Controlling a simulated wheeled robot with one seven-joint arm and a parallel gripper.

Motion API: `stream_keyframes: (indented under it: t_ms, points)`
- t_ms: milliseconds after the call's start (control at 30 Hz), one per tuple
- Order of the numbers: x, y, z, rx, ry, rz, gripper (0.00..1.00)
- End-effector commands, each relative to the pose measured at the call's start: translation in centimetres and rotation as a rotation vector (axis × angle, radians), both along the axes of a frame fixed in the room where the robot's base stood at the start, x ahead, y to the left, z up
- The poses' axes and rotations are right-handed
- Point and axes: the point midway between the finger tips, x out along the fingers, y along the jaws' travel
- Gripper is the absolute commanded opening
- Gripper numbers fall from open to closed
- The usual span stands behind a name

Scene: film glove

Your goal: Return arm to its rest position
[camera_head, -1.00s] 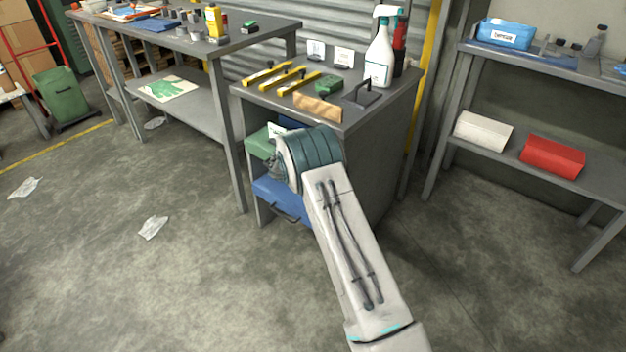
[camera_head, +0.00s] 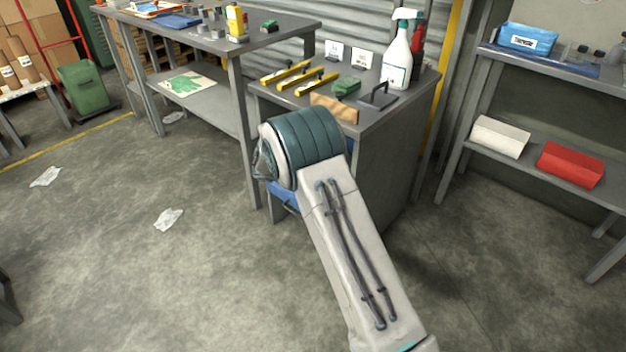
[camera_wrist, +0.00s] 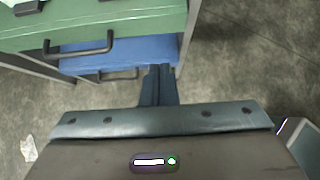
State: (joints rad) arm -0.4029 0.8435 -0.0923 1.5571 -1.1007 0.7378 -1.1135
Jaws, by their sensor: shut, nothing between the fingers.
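My gripper (camera_wrist: 159,84) shows in the wrist view with its dark fingers together and nothing between them. It points toward the blue drawer or case (camera_wrist: 120,52), which has a dark handle. Whether the fingers touch it I cannot tell. In the head view my arm reaches up from the lower right and bends in front of the small grey bench. The forearm there hides my gripper and most of the blue front (camera_head: 284,194).
A green drawer or case (camera_wrist: 100,22) sits above the blue one. The small grey bench (camera_head: 375,118) carries yellow-handled tools, a green block and a spray bottle (camera_head: 397,60). A grey shelf (camera_head: 535,165) stands at the right. The floor at the left is open, with crumpled sheets (camera_head: 168,219).

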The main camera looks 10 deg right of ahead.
Motion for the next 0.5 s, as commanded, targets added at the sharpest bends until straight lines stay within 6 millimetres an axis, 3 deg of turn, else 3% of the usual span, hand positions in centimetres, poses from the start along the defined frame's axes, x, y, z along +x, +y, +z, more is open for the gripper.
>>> stream_keyframes:
  t_ms: [267, 367, 500]
  points:
    - [-0.6, 0.2, 1.4, 0.018, -0.009, -0.022, 0.00]
    - [-1.6, -0.9, 4.0, 0.072, -0.037, -0.101, 0.00]
    - [-4.6, -3.3, 9.7, 0.202, -0.101, -0.301, 0.00]
